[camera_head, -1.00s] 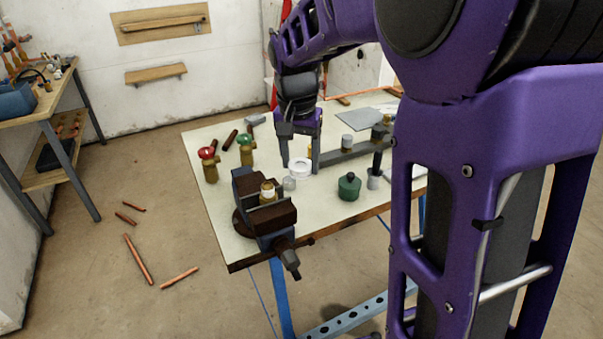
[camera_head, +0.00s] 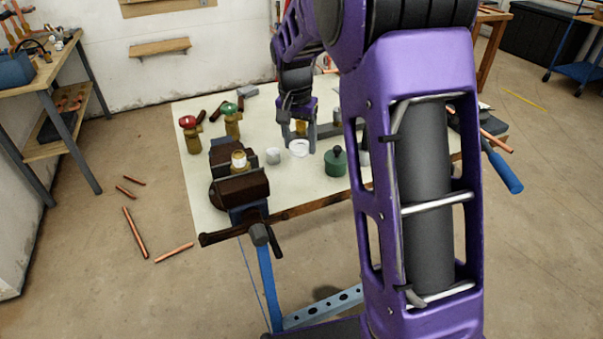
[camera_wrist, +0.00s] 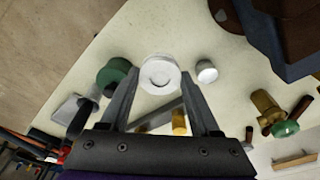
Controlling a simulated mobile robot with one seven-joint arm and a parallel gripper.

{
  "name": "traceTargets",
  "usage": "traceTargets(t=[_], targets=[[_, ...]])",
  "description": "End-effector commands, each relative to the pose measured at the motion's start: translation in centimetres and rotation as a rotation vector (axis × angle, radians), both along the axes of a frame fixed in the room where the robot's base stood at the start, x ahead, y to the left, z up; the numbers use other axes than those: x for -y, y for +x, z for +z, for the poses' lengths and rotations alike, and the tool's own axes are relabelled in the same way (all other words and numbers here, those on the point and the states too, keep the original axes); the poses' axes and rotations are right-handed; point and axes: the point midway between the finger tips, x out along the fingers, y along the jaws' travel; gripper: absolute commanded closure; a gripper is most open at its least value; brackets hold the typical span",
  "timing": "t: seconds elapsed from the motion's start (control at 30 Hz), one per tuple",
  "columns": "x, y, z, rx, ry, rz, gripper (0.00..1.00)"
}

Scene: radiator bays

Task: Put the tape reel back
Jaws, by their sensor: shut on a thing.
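The tape reel (camera_head: 299,148) is a white ring near the middle of the workbench. In the wrist view the white reel (camera_wrist: 160,75) shows as a disc with a round centre, between the tips of my two fingers. My gripper (camera_head: 300,141) points down with its fingers shut on the reel. I cannot tell whether the reel touches the bench top or is slightly above it.
On the bench (camera_head: 200,203) are a vise (camera_head: 240,188) at the front left, a small grey cylinder (camera_head: 273,156) left of the reel, a green pot (camera_head: 336,164) right of it, and red-topped (camera_head: 188,135) and green-topped (camera_head: 231,120) brass valves behind. Copper pipes lie on the floor.

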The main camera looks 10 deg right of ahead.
Motion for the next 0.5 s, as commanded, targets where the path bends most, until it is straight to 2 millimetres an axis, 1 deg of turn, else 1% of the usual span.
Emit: traceTargets(t=[0.03, 0.1, 0.27, 0.33, 0.5], targets=[[0.0, -0.1, -1.1, -0.004, 0.0, 0.0, 0.68], [0.0, -0.1, -2.1, -0.002, 0.0, 0.0, 0.68], [0.0, 0.0, -3.2, 0.0, 0.0, 0.0, 0.68], [0.0, -0.1, -4.0, -0.003, -0.001, 0.0, 0.68], [0.0, -0.1, -6.8, -0.003, -0.001, 0.001, 0.68]])
